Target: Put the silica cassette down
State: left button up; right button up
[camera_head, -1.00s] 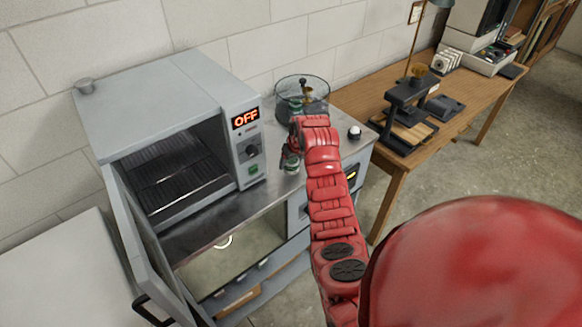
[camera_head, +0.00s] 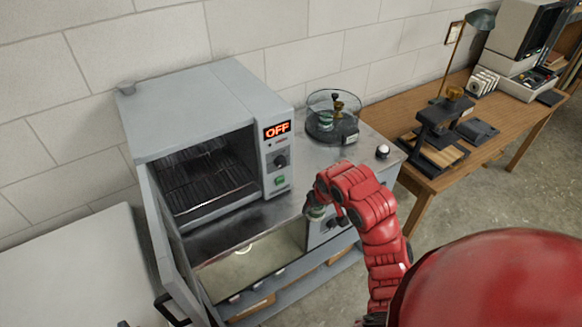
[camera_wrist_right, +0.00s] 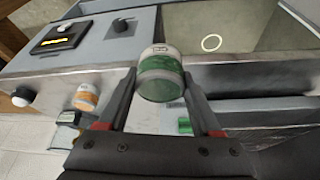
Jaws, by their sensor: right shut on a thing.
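My right gripper (camera_wrist_right: 160,100) is shut on the silica cassette (camera_wrist_right: 160,75), a small green cylinder with a pale cap and band. The cassette sits between the two fingertips in the right wrist view. In the head view my right gripper (camera_head: 326,208) is by the front edge of the metal bench, right of the oven. The cassette (camera_head: 316,213) shows there only in part, below the red wrist. I cannot tell how high it is held. My left gripper is not in view.
The grey oven (camera_head: 200,105) reads OFF, and its door (camera_head: 170,250) hangs open at the left. An orange-banded cylinder (camera_wrist_right: 86,97) shows in the wrist view.

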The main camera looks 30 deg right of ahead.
jog(key=shift+s+a, duration=0.15)
jog(key=shift+a, duration=0.05)
jog(key=s+a+f+b, duration=0.1)
jog(key=a+f+b, duration=0.2)
jog(key=a, duration=0.5)
jog(key=s+a+f+n+b, duration=0.1)
jog(key=a+f+b, duration=0.3)
jog(key=a, duration=0.4)
jog(key=shift+s+a+f+n+y, duration=0.3)
jog(key=shift+s+f, duration=0.05)
jog(key=shift+s, duration=0.05)
